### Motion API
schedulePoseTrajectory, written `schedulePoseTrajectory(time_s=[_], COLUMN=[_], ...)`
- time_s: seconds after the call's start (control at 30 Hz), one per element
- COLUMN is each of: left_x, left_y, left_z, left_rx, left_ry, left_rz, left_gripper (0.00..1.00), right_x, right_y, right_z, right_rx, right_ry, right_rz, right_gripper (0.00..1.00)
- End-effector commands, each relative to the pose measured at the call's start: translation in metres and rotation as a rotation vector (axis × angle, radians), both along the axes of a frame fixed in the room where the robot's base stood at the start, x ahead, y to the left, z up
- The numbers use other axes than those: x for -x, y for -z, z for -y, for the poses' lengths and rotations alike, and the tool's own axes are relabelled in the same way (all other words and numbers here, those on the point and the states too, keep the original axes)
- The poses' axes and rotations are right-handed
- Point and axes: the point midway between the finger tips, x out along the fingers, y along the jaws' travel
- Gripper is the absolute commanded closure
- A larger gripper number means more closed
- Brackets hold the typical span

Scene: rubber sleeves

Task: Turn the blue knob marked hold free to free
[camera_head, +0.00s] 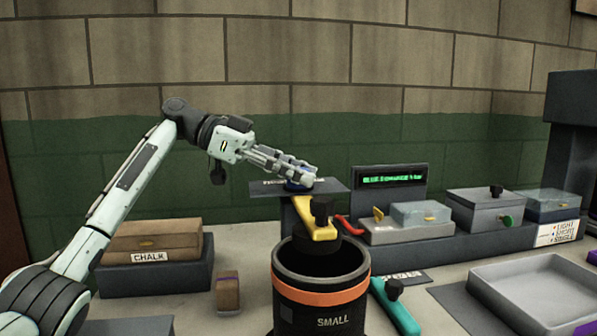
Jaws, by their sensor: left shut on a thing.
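The blue knob (299,187) sits on a dark plate (264,186) at the middle of the bench. Only a small part of it shows below my gripper's fingers. My left gripper (312,179) reaches in from the left and is shut on the knob. The label on the plate is mostly hidden by the gripper and too small to read, so I cannot tell which mark the knob points to. My right gripper is not in view.
A black bin marked SMALL (320,300) with an orange band stands in front, near a yellow-handled tool (316,224). A green-text display (391,180), lidded boxes (495,210) and a grey tray (530,290) are right.

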Motion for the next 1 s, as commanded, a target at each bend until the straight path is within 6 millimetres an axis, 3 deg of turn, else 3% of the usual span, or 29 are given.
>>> schedulePoseTrajectory(time_s=[0.4, 1.0], left_x=[0.0002, 0.0], left_y=[-0.0003, 0.0008], left_z=[0.0005, -0.0003], left_rx=[-0.003, -0.004], left_ry=[0.219, 0.342], left_rz=[0.0, -0.002], left_gripper=[0.96, 0.96], right_x=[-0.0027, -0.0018], right_y=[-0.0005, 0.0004], right_z=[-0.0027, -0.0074], right_rx=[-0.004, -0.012], right_ry=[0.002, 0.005], right_rz=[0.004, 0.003], right_gripper=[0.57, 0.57])
